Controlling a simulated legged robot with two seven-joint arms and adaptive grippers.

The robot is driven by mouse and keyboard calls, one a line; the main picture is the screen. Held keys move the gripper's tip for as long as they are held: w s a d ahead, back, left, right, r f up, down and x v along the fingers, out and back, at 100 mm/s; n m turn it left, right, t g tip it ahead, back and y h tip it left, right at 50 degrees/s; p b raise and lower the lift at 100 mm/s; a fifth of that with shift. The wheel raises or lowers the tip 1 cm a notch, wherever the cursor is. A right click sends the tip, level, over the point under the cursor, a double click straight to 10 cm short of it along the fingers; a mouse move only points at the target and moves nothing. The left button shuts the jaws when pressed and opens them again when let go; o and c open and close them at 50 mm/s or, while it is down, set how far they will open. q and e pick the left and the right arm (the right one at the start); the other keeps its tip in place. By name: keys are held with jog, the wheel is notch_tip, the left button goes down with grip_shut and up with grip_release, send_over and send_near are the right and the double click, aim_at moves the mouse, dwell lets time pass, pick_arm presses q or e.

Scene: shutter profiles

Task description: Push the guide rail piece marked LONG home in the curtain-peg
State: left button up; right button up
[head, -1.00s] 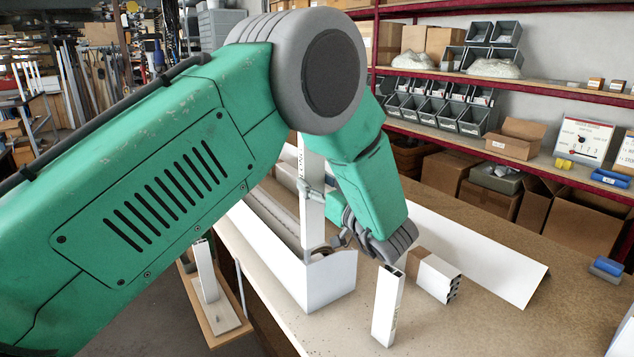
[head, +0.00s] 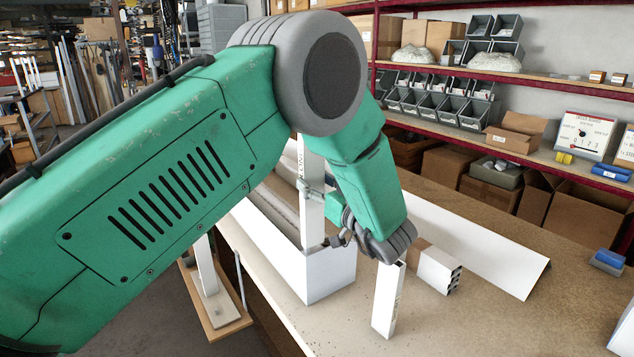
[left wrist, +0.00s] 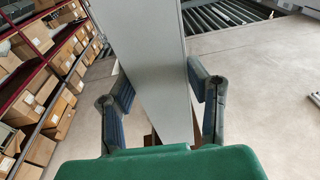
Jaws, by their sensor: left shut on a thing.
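A tall white rail piece (head: 312,215) with dark letters, partly readable as LONG, stands upright in the head view. My left gripper (head: 318,190) is shut on it, and my forearm hides part of it. In the left wrist view the rail (left wrist: 160,60) runs between the two dark fingers of my left gripper (left wrist: 165,95). The rail's lower end is at the white box-shaped profile (head: 325,275) on the bench; whether it sits inside or behind it, I cannot tell. I cannot identify the curtain-peg with certainty. My right gripper is not in view.
A long white panel (head: 490,255) lies behind. A white post (head: 205,268) stands on a wooden board at the left. Shelves line the back.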

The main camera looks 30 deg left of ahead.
pick_arm(q)
jog(key=shift+f+b, duration=0.55)
jog(key=shift+f, duration=0.4)
jog(key=o, duration=1.4)
jog(key=shift+a, duration=0.1)
jog(key=shift+o, duration=0.2)
jog(key=r+v, duration=0.1)
jog(key=v, duration=0.7)
jog(key=shift+f, duration=0.5)
jog(key=shift+r, duration=0.1)
